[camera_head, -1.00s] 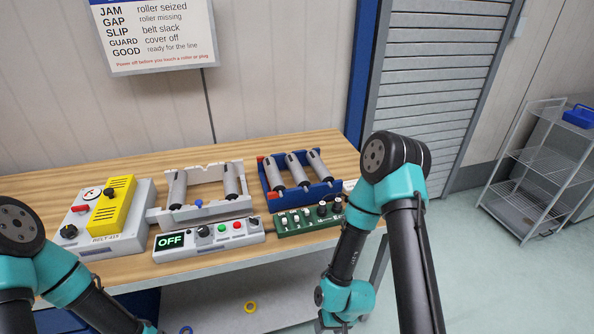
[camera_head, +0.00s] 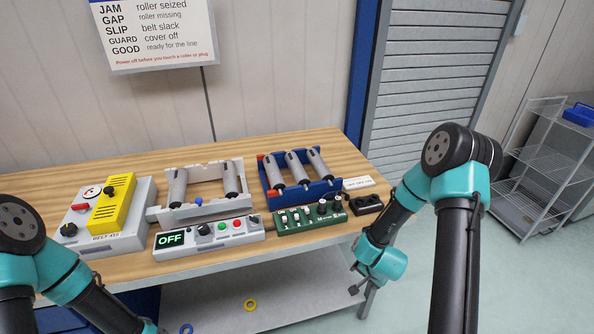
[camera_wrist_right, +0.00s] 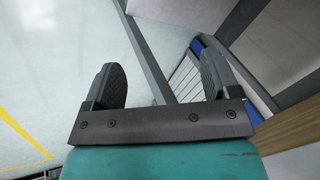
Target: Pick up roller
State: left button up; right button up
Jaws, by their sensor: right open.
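Several grey rollers (camera_head: 296,168) lie side by side in a blue rack (camera_head: 328,189) at the right of the table. Two more grey rollers (camera_head: 178,188) sit at the left and right of a light grey frame (camera_head: 205,167), with an open gap between them. My right gripper (camera_head: 355,279) hangs beside the table's front right corner, apart from the rollers. In the right wrist view the right gripper (camera_wrist_right: 160,85) is open with nothing between its fingers. My left arm shows at the lower left, but its gripper is out of view.
A control box reading OFF (camera_head: 209,238) and a green panel with knobs (camera_head: 296,219) stand along the front edge. A grey box with a yellow cover (camera_head: 112,204) is at the left. A black two-hole block (camera_head: 366,204) sits at the right edge. A wire shelf (camera_head: 540,165) stands far right.

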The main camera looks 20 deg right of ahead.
jog(key=d+r+m+t+h, duration=0.1)
jog(key=d+r+m+h, duration=0.35)
jog(key=d, duration=0.95)
jog(key=d+r+m+t+h, duration=0.1)
jog(key=d+r+m+h, duration=0.1)
jog(key=d+r+m, duration=0.8)
jog(key=w+d+r+n, duration=0.1)
jog(key=w+d+n, duration=0.25)
jog(key=d, duration=0.25)
jog(key=w+a+r+n+t+y, duration=0.1)
jog(key=w+a+r+n+y, duration=0.25)
jog(key=w+a+r, duration=0.35)
jog(key=w+a+r+n+t+y, duration=0.2)
jog(key=w+a+r+n, duration=0.35)
jog(key=w, duration=0.45)
jog(key=w+a+r+n+g+y, duration=0.1)
jog(key=w+a+r+n+y, duration=0.2)
jog(key=a+r, duration=0.35)
jog(key=w+a+r+n+g, duration=0.1)
jog(key=w+a+r+n, duration=0.2)
jog(key=a+r+n, duration=0.35)
jog(key=w+a+f+n+g, duration=0.1)
jog(key=a, duration=0.6)
jog(key=w+a+f+n+g, duration=0.2)
jog(key=a, duration=0.4)
jog(key=shift+w+a+f+h, duration=0.2)
jog(key=shift+a+h, duration=0.1)
jog(key=shift+a, duration=0.05)
jog(key=shift+f, duration=0.1)
